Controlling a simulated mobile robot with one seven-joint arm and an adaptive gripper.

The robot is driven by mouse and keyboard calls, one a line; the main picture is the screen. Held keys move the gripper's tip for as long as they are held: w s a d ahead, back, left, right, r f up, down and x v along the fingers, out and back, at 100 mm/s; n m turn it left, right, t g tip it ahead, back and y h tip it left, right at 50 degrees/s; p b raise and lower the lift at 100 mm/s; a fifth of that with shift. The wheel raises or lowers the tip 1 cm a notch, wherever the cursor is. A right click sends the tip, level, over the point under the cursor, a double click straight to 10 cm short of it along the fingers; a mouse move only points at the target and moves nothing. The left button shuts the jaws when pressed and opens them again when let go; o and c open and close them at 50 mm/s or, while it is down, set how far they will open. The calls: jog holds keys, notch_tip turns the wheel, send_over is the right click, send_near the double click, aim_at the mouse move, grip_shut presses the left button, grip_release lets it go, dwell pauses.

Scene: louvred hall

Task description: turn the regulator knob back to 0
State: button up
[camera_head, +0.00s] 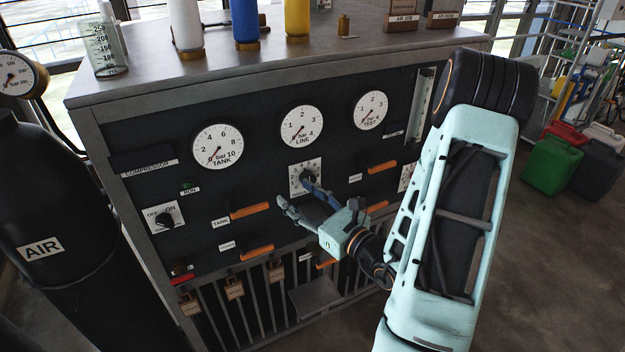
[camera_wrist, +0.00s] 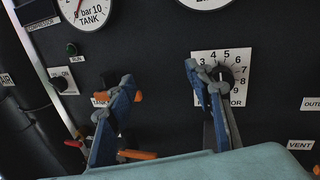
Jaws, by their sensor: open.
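The regulator knob (camera_head: 306,174) is dark and sits on a white square dial plate below the LINE gauge. In the wrist view the knob (camera_wrist: 226,74) is partly hidden behind my right-hand finger; the numerals 3 to 9 show on the plate (camera_wrist: 235,55), and 0 is hidden. I cannot read the knob's setting. My gripper (camera_head: 296,192) is open and empty in front of the panel. In the wrist view its fingers (camera_wrist: 159,73) stand wide apart; the right one overlaps the knob and the left one is well left of it. I cannot tell whether the finger touches the knob.
Orange-handled valves (camera_head: 250,211) stick out left of and below the knob. TANK (camera_head: 217,147), LINE (camera_head: 302,126) and TEST (camera_head: 370,110) gauges sit above. An ON/OFF switch (camera_head: 166,217) is at left. A black AIR cylinder (camera_head: 50,220) stands left of the cabinet.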

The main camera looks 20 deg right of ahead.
jog(key=s+d+f+m+h, duration=0.1)
jog(key=d+f+m+h, duration=0.35)
jog(key=d, duration=0.25)
jog(key=shift+t, duration=0.3)
jog(key=shift+w+a, duration=0.1)
jog(key=shift+w, duration=4.75)
grip_shut()
